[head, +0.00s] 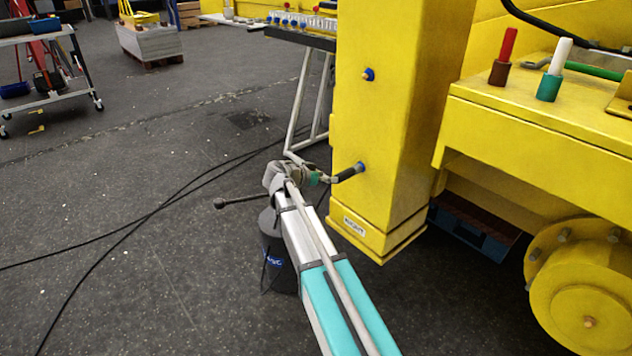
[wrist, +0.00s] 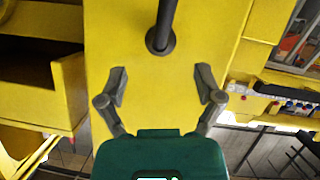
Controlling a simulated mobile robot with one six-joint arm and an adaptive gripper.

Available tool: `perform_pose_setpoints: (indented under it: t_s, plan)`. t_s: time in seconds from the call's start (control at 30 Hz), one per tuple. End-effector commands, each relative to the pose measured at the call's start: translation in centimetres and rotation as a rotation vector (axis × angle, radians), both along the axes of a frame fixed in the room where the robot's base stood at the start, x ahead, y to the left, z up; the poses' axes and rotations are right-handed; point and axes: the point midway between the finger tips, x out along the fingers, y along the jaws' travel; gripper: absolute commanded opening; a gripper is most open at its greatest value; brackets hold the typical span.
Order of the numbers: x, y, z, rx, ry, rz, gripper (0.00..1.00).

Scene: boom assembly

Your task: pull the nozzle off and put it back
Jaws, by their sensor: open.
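The nozzle (head: 349,173) is a short dark rod standing out from the side of the yellow column (head: 400,110), with a blue ring at its root. In the wrist view the nozzle (wrist: 165,22) runs up to the picture's top edge, its round collar against the yellow face. My gripper (head: 328,179) is beside the nozzle in the head view, but its fingers are small there. In the wrist view my gripper (wrist: 161,84) is open with nothing between its fingers. The nozzle's collar lies above the gap between the fingertips, apart from them.
A blue fitting (head: 369,74) sits higher on the column. A yellow ledge (head: 540,120) on the right carries a red handle (head: 508,45) and a white handle (head: 560,56). A grey table (head: 310,40) stands behind.

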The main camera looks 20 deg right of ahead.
Motion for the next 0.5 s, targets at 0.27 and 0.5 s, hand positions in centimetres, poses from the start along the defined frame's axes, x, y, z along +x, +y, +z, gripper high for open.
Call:
perform_pose_setpoints:
  t_s: [0.27, 0.5]
  plan:
    - [1.0, -3.4, -1.7, 0.000, 0.000, 0.000, 0.85]
    - [1.4, -5.1, -2.2, 0.000, 0.000, 0.000, 0.85]
